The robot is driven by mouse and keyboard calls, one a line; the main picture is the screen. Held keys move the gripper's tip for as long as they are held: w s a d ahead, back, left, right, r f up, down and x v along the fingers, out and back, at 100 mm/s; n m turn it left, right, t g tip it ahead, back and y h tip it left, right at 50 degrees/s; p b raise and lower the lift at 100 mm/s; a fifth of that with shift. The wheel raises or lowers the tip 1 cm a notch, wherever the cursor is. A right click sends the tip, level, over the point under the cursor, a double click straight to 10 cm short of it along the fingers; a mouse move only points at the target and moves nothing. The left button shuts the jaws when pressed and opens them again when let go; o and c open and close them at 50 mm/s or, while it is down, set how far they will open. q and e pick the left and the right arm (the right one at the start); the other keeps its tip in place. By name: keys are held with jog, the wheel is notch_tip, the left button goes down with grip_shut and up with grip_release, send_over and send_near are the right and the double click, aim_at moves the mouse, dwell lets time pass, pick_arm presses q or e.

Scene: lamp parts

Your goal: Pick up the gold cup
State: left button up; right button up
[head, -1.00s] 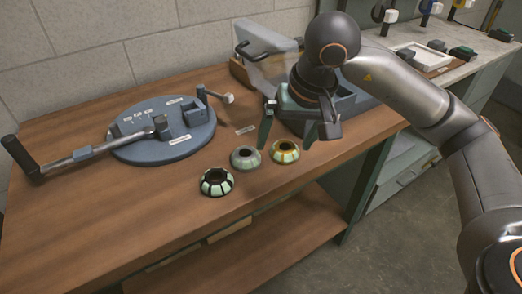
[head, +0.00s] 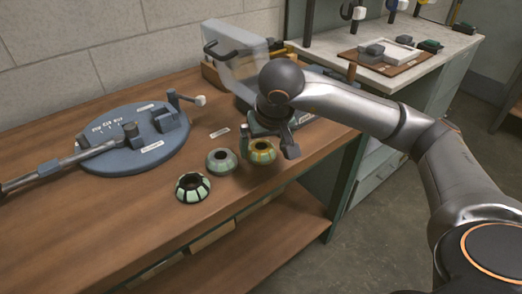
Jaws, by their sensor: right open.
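The gold cup (head: 262,156) is a small round cup with gold and pale panels and a dark opening. It stands on the wooden workbench (head: 110,235) as the rightmost of three similar cups. My right gripper (head: 268,147) is open and low over it, with one finger at the cup's left side and the other at its right. The gripper hides part of the cup's top and back. I cannot tell whether the fingers touch it. My left gripper is out of view.
A grey-green cup (head: 221,161) stands close to the left of the gold cup. A black and pale green cup (head: 192,187) is nearer the front edge. A blue round fixture (head: 130,160) with a lever lies at the left. The front left of the bench is bare.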

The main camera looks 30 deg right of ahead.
jog(key=shift+x, duration=0.95)
jog(key=shift+r, duration=0.1)
jog(key=shift+c, duration=0.2)
jog(key=c, duration=1.1)
jog(key=shift+r, duration=0.1)
jog(key=shift+c, duration=0.2)
